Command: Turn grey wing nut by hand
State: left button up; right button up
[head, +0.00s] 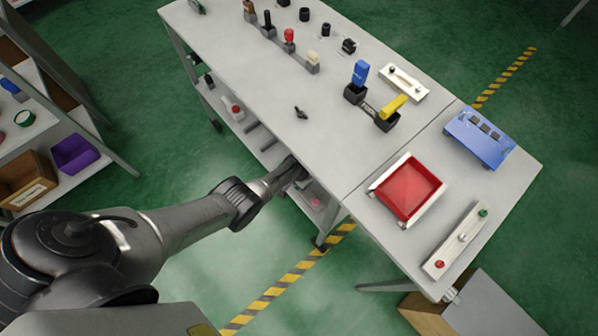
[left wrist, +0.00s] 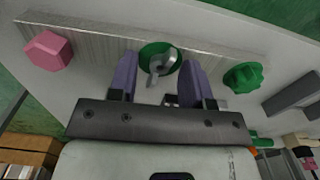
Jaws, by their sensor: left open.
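The grey wing nut (left wrist: 161,63) sits in front of a round green base (left wrist: 150,48) on a light metal strip in the left wrist view. My left gripper (left wrist: 160,78) is open, with one purple finger on each side of the wing nut. A gap shows between the wing nut and each finger, so it is not gripped. In the head view my left gripper (head: 296,172) reaches in at the table's near side, by the lower shelf. The wing nut is not discernible there. My right gripper is in neither view.
A pink hexagonal knob (left wrist: 48,48) and a green lobed knob (left wrist: 243,76) flank the wing nut. The grey tabletop (head: 250,95) overhangs the lower shelf. On top stand a red tray (head: 408,188), a blue box (head: 480,138) and several lever fixtures.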

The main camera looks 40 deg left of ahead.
pick_arm(q)
jog(key=shift+r, duration=0.1)
notch_tip(320, 180, up, 7)
jog(key=p, duration=0.6)
jog(key=shift+r, duration=0.2)
dwell(0.4)
